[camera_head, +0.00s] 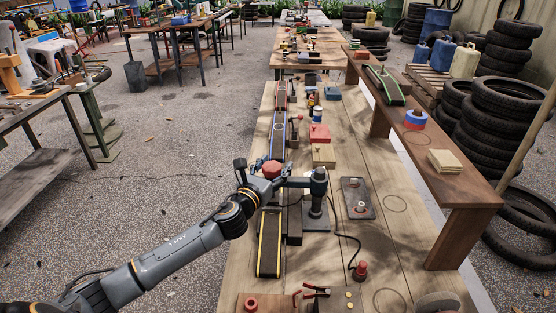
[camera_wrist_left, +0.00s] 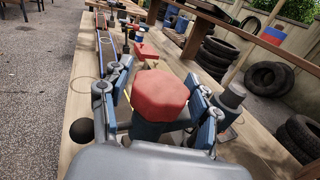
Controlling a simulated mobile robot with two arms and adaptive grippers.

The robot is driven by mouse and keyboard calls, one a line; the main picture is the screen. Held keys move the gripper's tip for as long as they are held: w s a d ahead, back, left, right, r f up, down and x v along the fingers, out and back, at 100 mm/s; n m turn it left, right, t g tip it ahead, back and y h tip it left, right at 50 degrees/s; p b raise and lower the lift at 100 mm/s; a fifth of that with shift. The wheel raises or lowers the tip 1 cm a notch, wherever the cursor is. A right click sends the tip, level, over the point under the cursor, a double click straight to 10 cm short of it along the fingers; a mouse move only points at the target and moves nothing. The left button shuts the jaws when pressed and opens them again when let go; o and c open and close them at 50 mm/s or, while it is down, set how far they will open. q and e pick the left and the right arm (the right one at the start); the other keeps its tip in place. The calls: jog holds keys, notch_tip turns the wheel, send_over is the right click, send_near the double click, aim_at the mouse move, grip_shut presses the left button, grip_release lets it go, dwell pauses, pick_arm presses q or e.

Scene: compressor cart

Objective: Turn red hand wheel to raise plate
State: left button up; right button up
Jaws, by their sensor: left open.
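A red, rounded many-sided hand wheel (camera_wrist_left: 160,95) sits on a dark blue cylinder in the left wrist view. In the head view its red top (camera_head: 271,169) shows at the end of my left arm. My left gripper (camera_head: 268,181) is open, with its fingers on either side of the wheel. The left wrist view shows the wheel between these fingers; I cannot tell whether they touch it. A dark upright post (camera_head: 318,190) on a grey base stands just right of the gripper. I cannot make out the plate. My right gripper is not in view.
A black and yellow strip (camera_head: 269,245) runs below the gripper along the wooden table. A dark plate with a knob (camera_head: 357,199), a red button (camera_head: 361,270) with a cable and red boxes (camera_head: 320,134) lie around. A raised wooden shelf (camera_head: 452,192) borders the right.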

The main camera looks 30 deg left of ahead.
pick_arm(q)
jog(key=shift+w+a, duration=0.1)
jog(key=shift+w, duration=1.1)
jog(key=c, duration=1.1)
jog(key=shift+c, duration=0.4)
